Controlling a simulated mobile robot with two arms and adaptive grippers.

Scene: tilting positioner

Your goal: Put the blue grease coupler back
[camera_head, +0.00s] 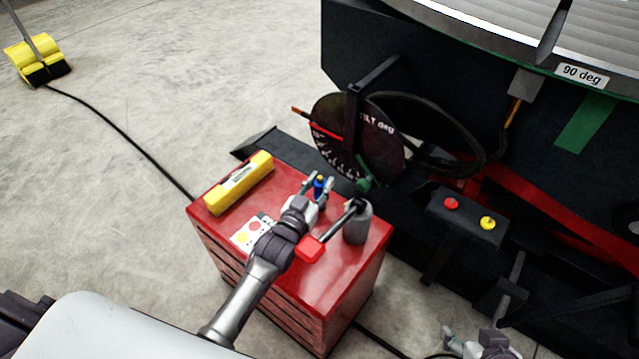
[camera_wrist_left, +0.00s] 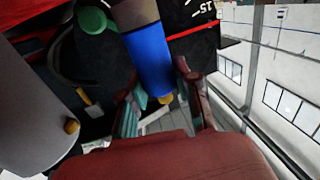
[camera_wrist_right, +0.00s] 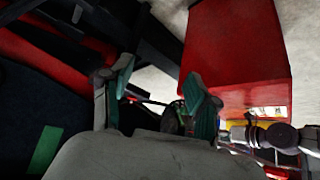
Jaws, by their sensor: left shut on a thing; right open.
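The blue grease coupler (camera_head: 319,188) is a small blue cylinder with a yellow end. My left gripper (camera_head: 317,186) is shut on it above the far part of the red cabinet top. In the left wrist view the coupler (camera_wrist_left: 149,60) shows between the fingers, with a grey-brown part at its other end. Whether it touches the cabinet top is hard to tell. My right gripper (camera_head: 466,346) is open and empty at the bottom edge, right of the cabinet. Its spread fingers (camera_wrist_right: 155,92) show in the right wrist view.
The red cabinet (camera_head: 335,285) carries a yellow level (camera_head: 240,183), a card with coloured dots (camera_head: 250,233) and a grey cylinder (camera_head: 358,226) with a red-ended lever (camera_head: 310,248). Behind stands a tilt dial (camera_head: 335,150); a button box (camera_head: 467,216) is at right. Floor at left is mostly clear.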

